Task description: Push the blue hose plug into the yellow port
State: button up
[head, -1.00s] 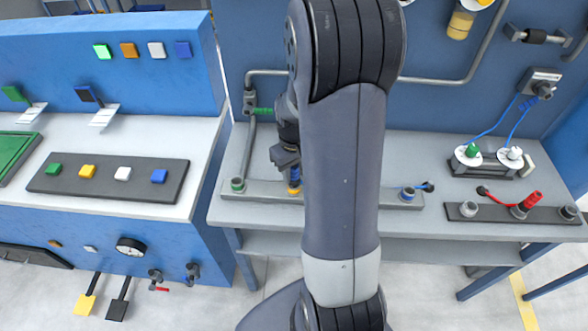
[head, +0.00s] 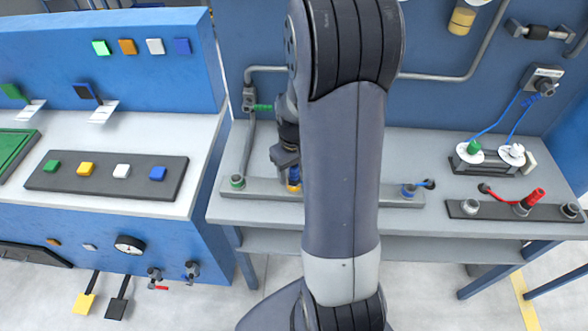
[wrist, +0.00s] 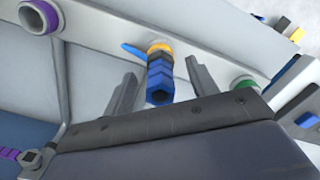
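The blue hose plug (wrist: 160,80) stands at the yellow port (wrist: 159,47), with its ribbed body toward the wrist camera. Its far end meets the yellow ring; I cannot tell how deep it sits. In the head view the plug (head: 294,174) shows upright over the yellow port (head: 294,188), beside my arm. My gripper (wrist: 163,87) is open, with one finger on each side of the plug and a visible gap on both sides. In the head view my gripper (head: 285,157) is just above and left of the plug, partly hidden by my arm.
The grey rail (head: 335,193) also holds a green port (head: 237,182) at its left and a blue port (head: 408,191) at its right. A pipe with a green handle (head: 263,108) stands behind.

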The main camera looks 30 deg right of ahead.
notch_tip(320, 180, up, 11)
jog(key=shift+f, duration=0.1)
dwell(0.6)
jog(key=shift+f, duration=0.15)
notch_tip(320, 180, down, 10)
jog(key=shift+f, duration=0.2)
jog(key=shift+r+p, duration=0.4)
jog(key=shift+p, duration=0.05)
dwell(0.3)
